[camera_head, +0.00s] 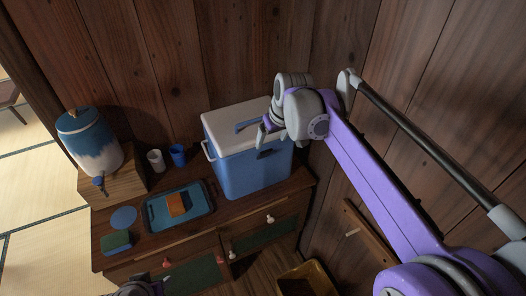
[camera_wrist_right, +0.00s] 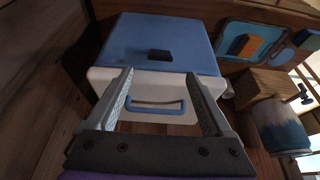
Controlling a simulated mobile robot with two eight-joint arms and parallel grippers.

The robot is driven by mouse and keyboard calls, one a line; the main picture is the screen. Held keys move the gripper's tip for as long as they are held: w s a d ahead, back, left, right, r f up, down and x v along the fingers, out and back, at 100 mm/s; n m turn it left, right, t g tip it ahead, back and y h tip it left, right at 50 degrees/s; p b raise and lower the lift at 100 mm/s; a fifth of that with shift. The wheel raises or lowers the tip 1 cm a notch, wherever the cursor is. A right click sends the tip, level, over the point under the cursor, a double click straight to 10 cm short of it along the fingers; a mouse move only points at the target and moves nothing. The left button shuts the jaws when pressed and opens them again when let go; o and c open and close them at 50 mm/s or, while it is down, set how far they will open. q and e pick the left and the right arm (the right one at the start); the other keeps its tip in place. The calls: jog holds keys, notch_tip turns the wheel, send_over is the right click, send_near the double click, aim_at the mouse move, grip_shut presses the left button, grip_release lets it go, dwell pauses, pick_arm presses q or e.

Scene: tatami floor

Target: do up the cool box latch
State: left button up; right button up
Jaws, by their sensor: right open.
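The cool box (camera_head: 240,173) has a blue body and a white lid (camera_head: 222,125), which looks closed, with a blue handle on top (camera_head: 248,125). A small dark latch (camera_head: 268,153) is on the front face near the lid's edge. In the right wrist view the latch (camera_wrist_right: 160,56) lies beyond the fingertips, and the blue handle (camera_wrist_right: 155,106) shows between the fingers. My right gripper (camera_head: 266,132) is open and empty above the lid's front part. A grey and purple part of mine, probably the left gripper (camera_head: 138,289), is cut off at the bottom edge; its jaws are unclear.
The box stands on a wooden cabinet (camera_head: 190,228) against plank walls. To its left are a blue cup (camera_head: 178,155), a white cup (camera_head: 156,161), a blue tray (camera_head: 158,224) with an orange block (camera_head: 177,204), and a drink dispenser (camera_head: 90,142) on a wooden stand.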

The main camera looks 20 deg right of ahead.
aim_at(266, 151)
jog(key=x, duration=0.9)
jog(key=shift+w+a+f, duration=0.1)
jog(key=shift+f, duration=0.05)
jog(key=shift+c, duration=0.3)
grip_shut()
jog(key=shift+w+r+g, duration=0.25)
jog(key=shift+w+g, duration=0.15)
jog(key=shift+g, duration=0.3)
jog(key=shift+w+a+g+p, duration=0.1)
jog(key=shift+w+g+p, duration=0.2)
jog(key=shift+g, duration=0.3)
jog(key=shift+s, duration=0.1)
jog(key=shift+o, duration=0.3)
grip_release()
